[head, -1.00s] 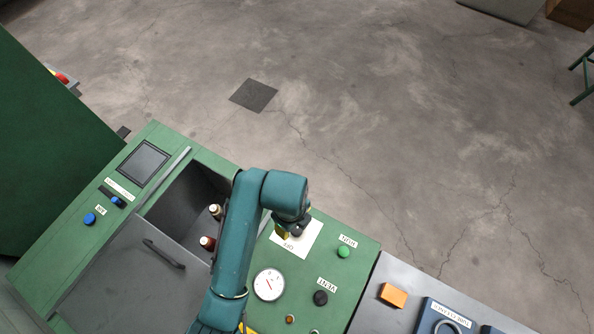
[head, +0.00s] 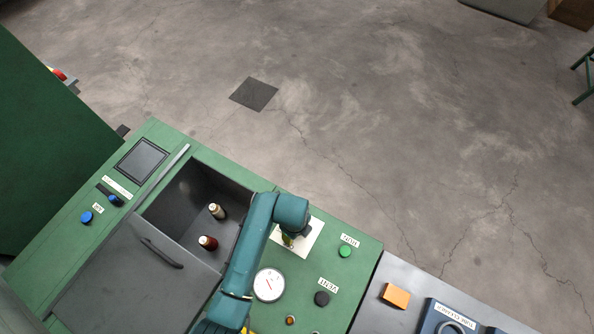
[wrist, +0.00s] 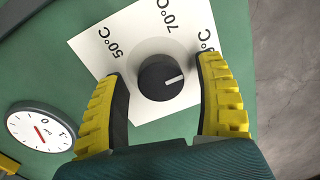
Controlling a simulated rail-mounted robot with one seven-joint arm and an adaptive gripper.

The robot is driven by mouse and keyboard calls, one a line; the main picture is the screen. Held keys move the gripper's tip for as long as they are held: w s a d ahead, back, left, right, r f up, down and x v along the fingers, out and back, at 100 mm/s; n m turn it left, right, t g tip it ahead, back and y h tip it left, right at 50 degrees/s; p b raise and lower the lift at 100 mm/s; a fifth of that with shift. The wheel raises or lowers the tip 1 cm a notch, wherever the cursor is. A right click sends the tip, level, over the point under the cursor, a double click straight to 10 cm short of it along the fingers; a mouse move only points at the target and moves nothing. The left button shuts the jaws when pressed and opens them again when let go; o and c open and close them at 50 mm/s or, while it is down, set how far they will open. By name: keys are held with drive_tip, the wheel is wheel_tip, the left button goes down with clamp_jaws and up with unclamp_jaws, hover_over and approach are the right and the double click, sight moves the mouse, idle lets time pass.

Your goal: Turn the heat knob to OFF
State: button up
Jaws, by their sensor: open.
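The heat knob (wrist: 160,82) is a round black knob with a white pointer line, on a white label plate (wrist: 92,62) marked 50°C, 70°C and a third, partly hidden value. The pointer aims right and slightly up in the wrist view, near the partly hidden marking. No OFF marking is readable there. My gripper (wrist: 165,100) is open, with one yellow finger on each side of the knob and small gaps visible. Whether it is at knob height is hard to tell. In the head view, my gripper (head: 288,240) is over the white plate (head: 308,238) and hides the knob.
A dial gauge (head: 269,285) lies left of the plate. A green button (head: 345,251) and a black knob (head: 321,298) sit to its right. An open bin (head: 185,190) with two bobbins is left of my arm. An orange block (head: 396,295) lies on the grey bench.

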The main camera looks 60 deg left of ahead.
drive_tip(key=c, duration=1.2)
